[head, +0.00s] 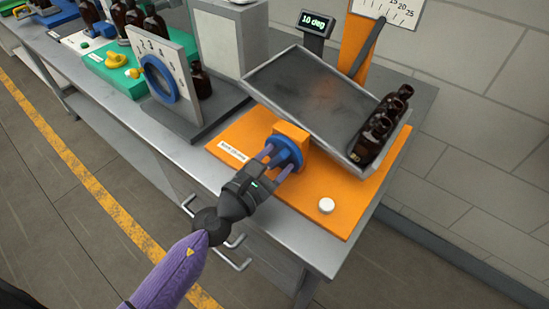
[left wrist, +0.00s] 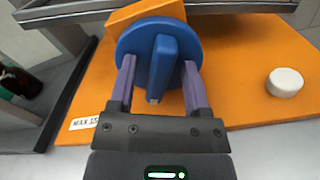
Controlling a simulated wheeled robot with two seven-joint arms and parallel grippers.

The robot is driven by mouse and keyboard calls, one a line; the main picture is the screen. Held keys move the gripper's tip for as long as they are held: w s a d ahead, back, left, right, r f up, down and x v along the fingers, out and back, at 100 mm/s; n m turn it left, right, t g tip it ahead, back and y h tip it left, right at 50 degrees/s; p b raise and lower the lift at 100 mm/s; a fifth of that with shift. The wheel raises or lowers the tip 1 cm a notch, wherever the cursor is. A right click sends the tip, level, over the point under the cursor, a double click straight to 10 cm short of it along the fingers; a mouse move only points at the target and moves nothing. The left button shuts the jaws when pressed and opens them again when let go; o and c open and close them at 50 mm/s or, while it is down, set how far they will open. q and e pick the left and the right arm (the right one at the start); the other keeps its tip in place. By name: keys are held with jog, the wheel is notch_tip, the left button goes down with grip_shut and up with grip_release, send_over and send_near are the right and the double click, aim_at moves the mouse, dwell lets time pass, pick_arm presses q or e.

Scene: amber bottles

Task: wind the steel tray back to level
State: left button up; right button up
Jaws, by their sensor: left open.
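The steel tray (head: 300,85) is tilted, its right end low. Several amber bottles (head: 382,125) stand crowded along that low right edge. A small display (head: 313,22) behind the tray reads 10 deg. A blue knob (head: 289,153) with a raised bar sits on an orange block at the front of the tray's base. In the left wrist view the knob (left wrist: 160,55) shows its bar upright. My left gripper (head: 277,163) is at the knob, its purple fingers open on either side of the bar, with gaps to it. My right gripper is not in view.
The orange base plate (head: 225,135) carries a white round button (head: 326,205) at front right. To the left stands a grey numbered panel with a blue ring (head: 158,79). A dial scale (head: 390,10) is behind. Drawer handles (head: 235,262) stick out below the bench.

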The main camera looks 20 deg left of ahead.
pick_arm(q)
grip_shut()
jog(key=shift+n, duration=0.3)
dwell(0.3)
jog(key=n, duration=0.4)
jog(key=shift+a+n+p, duration=0.15)
jog(key=shift+n+p, duration=0.2)
jog(key=shift+n, duration=0.05)
jog(key=n, duration=0.6)
jog(key=shift+a+p, duration=0.15)
jog(key=shift+p, duration=0.25)
jog(key=n, duration=0.3)
jog(key=n+p, duration=0.1)
jog(key=n, duration=0.2)
jog(key=shift+w+a+f+n, duration=0.1)
jog(key=shift+a+n, duration=0.05)
jog(key=shift+n, duration=0.15)
jog(key=shift+f+n+p, duration=0.15)
jog(key=shift+n+p, duration=0.25)
jog(key=shift+n, duration=0.9)
jog(key=shift+f+n+p, duration=0.1)
jog(key=shift+n+p, duration=0.3)
jog(key=shift+n, duration=0.9)
